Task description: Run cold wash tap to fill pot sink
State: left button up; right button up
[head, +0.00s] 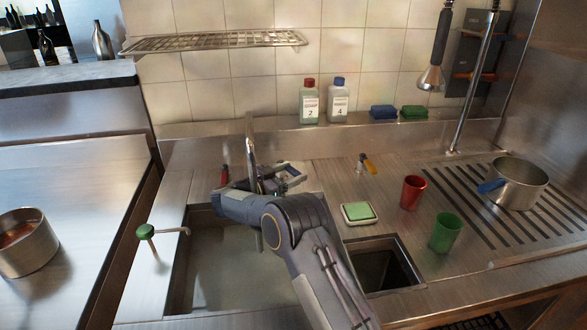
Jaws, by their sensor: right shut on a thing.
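The pot sink (215,275) is the large basin at lower middle-left; whether it holds water I cannot tell. An upright metal tap pipe (250,138) rises behind it. A red-topped tap handle (224,175) stands left of the pipe. My right gripper (290,176) is at the sink's back edge, by the foot of the pipe, shut on the cold wash tap, which it hides. My right arm covers part of the sink. A thin pale strip shows below my wrist; I cannot tell if it is water. My left gripper is out of view.
A green-knobbed lever (146,232) stands left of the sink. A sponge dish (358,213), a red cup (412,192), a green cup (445,229) and a small square basin (385,268) lie to the right. A pot (518,184) stands on the drainer. A wire shelf (215,41) hangs above.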

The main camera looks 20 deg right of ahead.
dwell(0.3)
jog(key=o, duration=1.1)
